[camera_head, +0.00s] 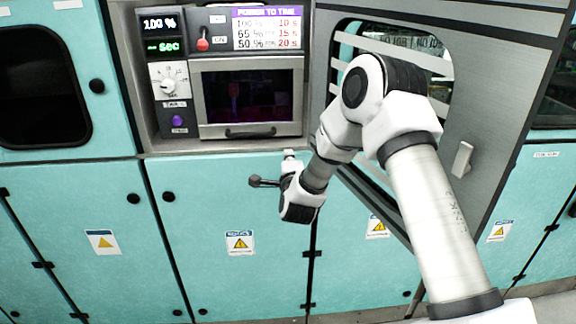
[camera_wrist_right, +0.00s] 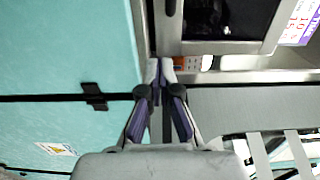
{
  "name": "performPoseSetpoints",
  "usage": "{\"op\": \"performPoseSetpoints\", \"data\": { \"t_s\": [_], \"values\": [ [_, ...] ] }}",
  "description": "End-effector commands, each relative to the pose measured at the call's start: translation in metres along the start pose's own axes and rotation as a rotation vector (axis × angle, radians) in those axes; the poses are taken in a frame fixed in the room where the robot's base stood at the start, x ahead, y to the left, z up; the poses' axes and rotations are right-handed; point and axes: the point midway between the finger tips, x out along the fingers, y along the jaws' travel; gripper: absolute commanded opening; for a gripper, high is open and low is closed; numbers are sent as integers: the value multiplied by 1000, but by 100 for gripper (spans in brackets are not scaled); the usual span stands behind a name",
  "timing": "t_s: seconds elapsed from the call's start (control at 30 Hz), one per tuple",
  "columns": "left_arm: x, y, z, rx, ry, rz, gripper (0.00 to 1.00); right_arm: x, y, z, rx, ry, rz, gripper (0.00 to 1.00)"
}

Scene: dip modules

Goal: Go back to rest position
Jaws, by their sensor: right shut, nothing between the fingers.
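My right arm comes in from the lower right, bends at a raised elbow and drops to the wrist near the middle of the head view. My right gripper (camera_head: 253,182) is small and dark there, pointing left in front of the teal cabinet doors, below the machine's window. In the right wrist view, my right gripper (camera_wrist_right: 160,66) has its two fingers closed together at the tips, with nothing between them. My left gripper is in neither view.
A machine window (camera_head: 252,95) sits beside a control panel with a dial (camera_head: 168,84) and purple button (camera_head: 178,120). A grey metal door panel (camera_head: 495,95) stands behind my right arm. Teal cabinets (camera_head: 85,215) with warning labels (camera_head: 239,242) fill the lower part.

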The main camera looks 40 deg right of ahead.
Motion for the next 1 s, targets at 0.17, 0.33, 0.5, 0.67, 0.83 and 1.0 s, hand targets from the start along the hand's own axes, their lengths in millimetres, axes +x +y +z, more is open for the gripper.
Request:
{"op": "performPoseSetpoints", "data": {
  "t_s": [0.17, 0.33, 0.5, 0.67, 0.83, 1.0],
  "values": [
    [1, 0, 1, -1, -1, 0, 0, -7, -1, 0, 0, 0, -1, 0],
    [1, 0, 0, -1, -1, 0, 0, -8, 8, 0, -9, -1, 12, 0],
    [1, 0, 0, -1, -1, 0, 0, -36, 91, 19, -122, -62, 137, 0],
    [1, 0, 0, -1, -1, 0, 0, -117, 208, 38, -339, -228, 403, 0],
    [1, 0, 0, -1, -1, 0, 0, -236, 308, 33, -709, -507, 712, 0],
    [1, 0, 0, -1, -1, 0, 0, -376, 358, 0, -1142, -961, 971, 0]
  ]
}}
